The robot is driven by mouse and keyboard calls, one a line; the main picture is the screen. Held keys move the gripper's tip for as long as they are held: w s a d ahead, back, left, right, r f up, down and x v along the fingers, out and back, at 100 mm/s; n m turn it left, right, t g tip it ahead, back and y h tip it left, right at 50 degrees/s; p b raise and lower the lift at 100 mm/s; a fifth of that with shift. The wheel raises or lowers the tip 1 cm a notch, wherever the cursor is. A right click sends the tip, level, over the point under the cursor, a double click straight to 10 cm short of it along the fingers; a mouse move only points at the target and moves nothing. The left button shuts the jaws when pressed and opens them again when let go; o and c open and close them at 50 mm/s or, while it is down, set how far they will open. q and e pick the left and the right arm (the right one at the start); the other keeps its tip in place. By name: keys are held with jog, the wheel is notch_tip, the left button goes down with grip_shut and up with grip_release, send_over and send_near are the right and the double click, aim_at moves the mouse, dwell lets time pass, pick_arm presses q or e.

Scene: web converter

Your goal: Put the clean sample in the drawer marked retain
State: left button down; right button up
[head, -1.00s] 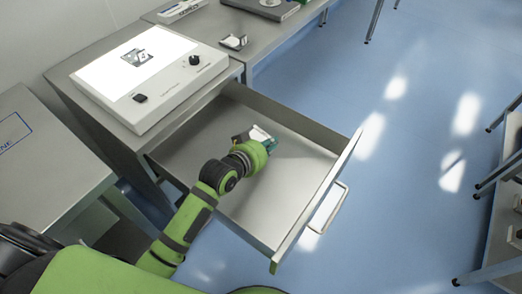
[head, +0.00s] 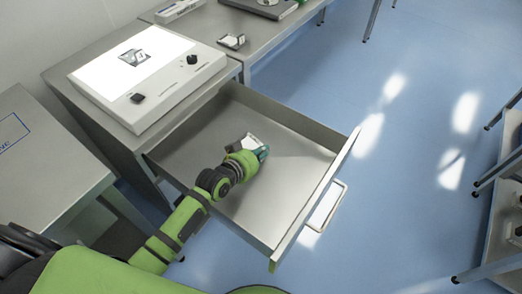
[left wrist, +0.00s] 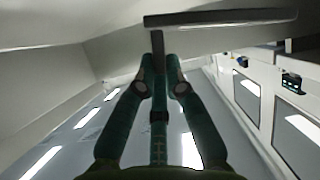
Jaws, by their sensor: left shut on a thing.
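My left gripper (head: 262,153) is low inside the open grey drawer (head: 286,205). It is shut on a sample (head: 248,141), a small flat piece with a pale face, which is partly hidden behind the gripper. In the left wrist view the green fingers (left wrist: 160,75) close on a thin dark upright part, with a dark bar (left wrist: 220,17) across its top. I cannot tell whether the sample touches the drawer floor. No drawer mark is readable. My right gripper is not in view.
A lit light box (head: 150,75) stands on the bench above the drawer, with another small sample (head: 133,57) on it. A further sample (head: 231,41) lies on the bench behind. The drawer floor around the gripper is clear.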

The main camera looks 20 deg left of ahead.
pick_arm(q)
jog(key=shift+f, duration=0.4)
jog(key=c, duration=1.3)
grip_release()
jog(key=shift+r, duration=0.2)
jog(key=shift+r+v, duration=0.15)
jog(key=shift+v, duration=1.85)
jog(key=shift+r+v, duration=0.15)
jog(key=shift+v, duration=1.8)
jog(key=shift+w, duration=0.15)
